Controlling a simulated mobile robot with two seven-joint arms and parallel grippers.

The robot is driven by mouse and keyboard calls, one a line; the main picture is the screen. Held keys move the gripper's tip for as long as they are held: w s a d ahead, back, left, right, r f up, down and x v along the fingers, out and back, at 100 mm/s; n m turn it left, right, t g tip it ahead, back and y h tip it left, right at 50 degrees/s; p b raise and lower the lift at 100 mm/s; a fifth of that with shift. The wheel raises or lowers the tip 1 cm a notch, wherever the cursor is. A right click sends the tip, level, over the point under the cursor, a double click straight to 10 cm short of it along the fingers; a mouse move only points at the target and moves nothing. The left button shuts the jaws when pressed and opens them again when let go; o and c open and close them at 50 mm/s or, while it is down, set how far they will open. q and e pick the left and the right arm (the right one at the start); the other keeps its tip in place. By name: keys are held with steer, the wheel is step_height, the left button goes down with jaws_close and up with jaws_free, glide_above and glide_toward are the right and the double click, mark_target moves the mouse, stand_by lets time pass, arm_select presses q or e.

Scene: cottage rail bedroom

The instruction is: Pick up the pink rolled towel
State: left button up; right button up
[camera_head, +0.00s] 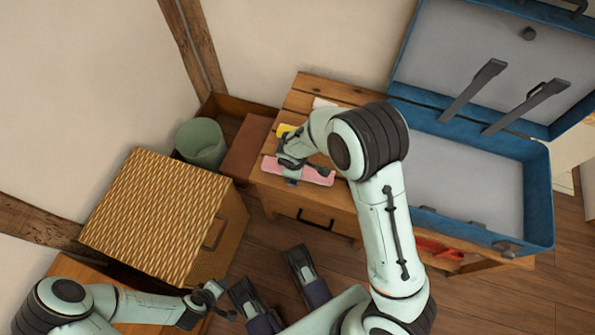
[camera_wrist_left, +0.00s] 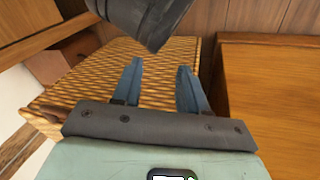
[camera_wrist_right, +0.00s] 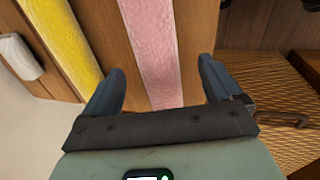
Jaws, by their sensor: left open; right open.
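The pink rolled towel (camera_head: 316,176) lies on the wooden bench, partly hidden by my right gripper (camera_head: 290,172) in the head view. In the right wrist view, the pink towel (camera_wrist_right: 150,40) runs lengthwise between the two open fingers of my right gripper (camera_wrist_right: 161,66). The fingers are on either side of it in the picture; I cannot tell how far above it they are. My left gripper (camera_head: 212,298) is open and empty, low beside the wicker chest. The left wrist view shows its open fingers (camera_wrist_left: 158,70) in front of the wicker.
A yellow rolled towel (camera_wrist_right: 62,35) and a white one (camera_wrist_right: 18,57) lie beside the pink one. An open blue suitcase (camera_head: 525,190) lies at the right. A wicker chest (camera_head: 160,215) and a green bin (camera_head: 201,143) stand left of the bench (camera_head: 345,92).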

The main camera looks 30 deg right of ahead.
steer(key=x, duration=0.3)
steer(key=shift+b, duration=0.35)
steer(key=c, duration=1.2)
arm_select(q)
steer(key=shift+w+a+f, duration=0.4)
steer(key=shift+w+f, duration=0.1)
steer(key=shift+w, duration=0.25)
arm_select(e)
steer(key=shift+r, duration=0.15)
